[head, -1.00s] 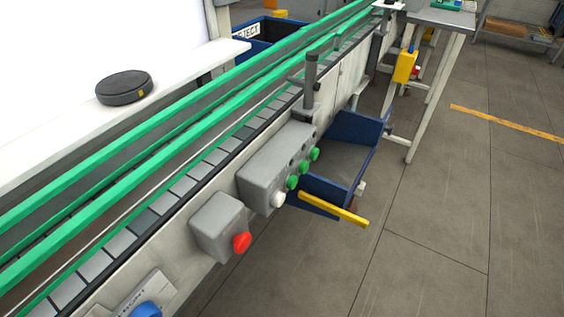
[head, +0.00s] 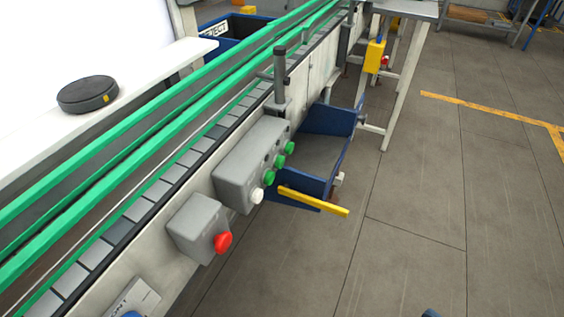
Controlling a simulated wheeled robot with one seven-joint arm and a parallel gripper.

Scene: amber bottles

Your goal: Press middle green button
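A grey control box (head: 243,165) is fixed to the side of the conveyor, left of the picture's middle. Three green buttons stick out of its right side in a slanting row. The middle green button (head: 280,161) sits between the upper green button (head: 290,147) and the lower green button (head: 269,178). A white button (head: 257,194) is below them on the same box. Nothing covers the buttons. My gripper is not in view.
A smaller grey box (head: 195,228) with a red button (head: 222,243) is nearer. A blue bin (head: 335,125) and a yellow bar (head: 312,202) jut out beside the green buttons. Grey floor (head: 420,220) to the right is clear. A small blue piece (head: 431,313) shows at the bottom edge, unclear.

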